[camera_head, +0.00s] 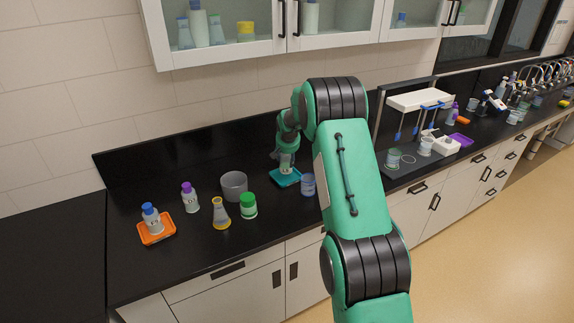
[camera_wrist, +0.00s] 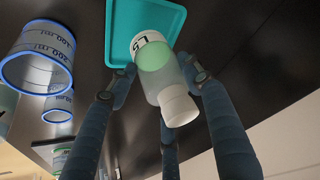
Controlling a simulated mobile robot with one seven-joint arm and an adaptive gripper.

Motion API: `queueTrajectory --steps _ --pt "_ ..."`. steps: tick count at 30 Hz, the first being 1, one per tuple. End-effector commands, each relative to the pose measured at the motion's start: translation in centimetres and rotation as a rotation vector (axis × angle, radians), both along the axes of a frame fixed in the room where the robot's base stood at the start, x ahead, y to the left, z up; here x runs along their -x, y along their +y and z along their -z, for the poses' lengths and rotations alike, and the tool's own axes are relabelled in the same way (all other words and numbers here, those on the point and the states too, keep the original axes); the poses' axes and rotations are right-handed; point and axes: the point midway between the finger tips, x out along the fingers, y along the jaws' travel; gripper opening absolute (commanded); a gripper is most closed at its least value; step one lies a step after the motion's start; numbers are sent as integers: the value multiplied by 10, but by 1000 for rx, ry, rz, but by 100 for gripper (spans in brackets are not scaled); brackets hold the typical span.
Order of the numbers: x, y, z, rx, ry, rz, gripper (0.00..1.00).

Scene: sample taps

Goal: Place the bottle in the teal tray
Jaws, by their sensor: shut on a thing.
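The teal tray (camera_head: 276,182) lies on the black counter in the head view, beside my gripper; its rim and flat floor show at the top of the wrist view (camera_wrist: 120,20). My gripper (camera_wrist: 160,82) is shut around a translucent bottle (camera_wrist: 168,105) with a white cap, a pale green patch and a dark-marked label. The bottle's far end overlaps the tray in the wrist view; I cannot tell whether it touches the tray floor. In the head view my gripper (camera_head: 286,158) is over the tray, with the whitish bottle low between its fingers.
A blue-marked beaker (camera_head: 308,186) stands close right of the tray. A grey pot (camera_head: 234,186), green-capped jar (camera_head: 248,206), yellow flask (camera_head: 221,214) and purple-capped bottle (camera_head: 190,197) stand left. An orange tray (camera_head: 149,240) holds a blue-capped bottle (camera_head: 151,217).

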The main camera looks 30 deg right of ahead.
Motion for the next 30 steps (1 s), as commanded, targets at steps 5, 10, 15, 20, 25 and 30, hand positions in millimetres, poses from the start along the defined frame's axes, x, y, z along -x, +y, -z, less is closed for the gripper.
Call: queueTrajectory --steps 5,10,15,20,25,30 --pt "0 0 12 0 1 0 0" --pt "1 0 31 -1 2 0 0" --pt "0 0 34 0 -1 0 0" --pt "0 0 34 0 0 0 0" --pt "0 0 38 0 0 0 0" --pt "1 0 37 0 1 0 68"
